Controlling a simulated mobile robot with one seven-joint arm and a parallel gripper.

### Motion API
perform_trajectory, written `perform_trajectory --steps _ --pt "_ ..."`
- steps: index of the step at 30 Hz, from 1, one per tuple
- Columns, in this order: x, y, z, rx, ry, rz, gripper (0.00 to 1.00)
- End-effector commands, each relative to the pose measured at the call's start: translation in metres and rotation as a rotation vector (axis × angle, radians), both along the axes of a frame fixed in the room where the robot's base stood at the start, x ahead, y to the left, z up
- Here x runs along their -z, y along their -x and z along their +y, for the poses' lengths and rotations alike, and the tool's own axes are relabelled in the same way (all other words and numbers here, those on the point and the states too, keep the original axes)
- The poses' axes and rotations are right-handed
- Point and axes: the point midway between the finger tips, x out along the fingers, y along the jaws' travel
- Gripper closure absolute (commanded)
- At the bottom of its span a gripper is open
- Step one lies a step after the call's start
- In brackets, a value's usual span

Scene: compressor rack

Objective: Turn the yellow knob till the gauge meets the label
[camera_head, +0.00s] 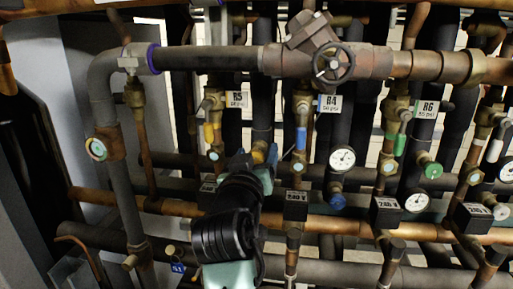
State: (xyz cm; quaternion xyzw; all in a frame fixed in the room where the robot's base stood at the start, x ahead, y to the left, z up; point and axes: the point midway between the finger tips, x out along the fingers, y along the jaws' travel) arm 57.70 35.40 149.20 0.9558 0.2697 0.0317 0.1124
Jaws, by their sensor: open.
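A yellow knob (258,152) shows just beyond my gripper (258,162), below the R5 label (237,98) and to its right. My gripper is open and close to the knob; my arm and wrist cover much of this spot. I cannot tell whether the fingers touch the knob or sit around it. The R5 label has a second line of small print that is hard to read. No gauge dial shows beside the yellow knob; one there could be hidden behind my arm. A yellow lever (208,133) also stands on the valve to the left.
A dark handwheel (333,64) sits on the top pipe. A white gauge (342,158) with a blue knob (337,201) stands under the R4 label (329,103). A green knob (433,170) and another gauge (417,202) are under R6 (427,109). A copper pipe (335,223) crosses low down.

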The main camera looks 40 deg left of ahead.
Motion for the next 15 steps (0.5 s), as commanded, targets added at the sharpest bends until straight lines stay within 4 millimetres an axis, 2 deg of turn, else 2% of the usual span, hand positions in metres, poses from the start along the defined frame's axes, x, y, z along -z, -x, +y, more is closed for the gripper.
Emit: perform_trajectory --steps 10,15 --pt "0.0003 -0.0021 0.0014 0.000 0.000 0.000 0.30" --pt "0.0003 -0.0020 0.0013 0.000 0.000 0.000 0.61"
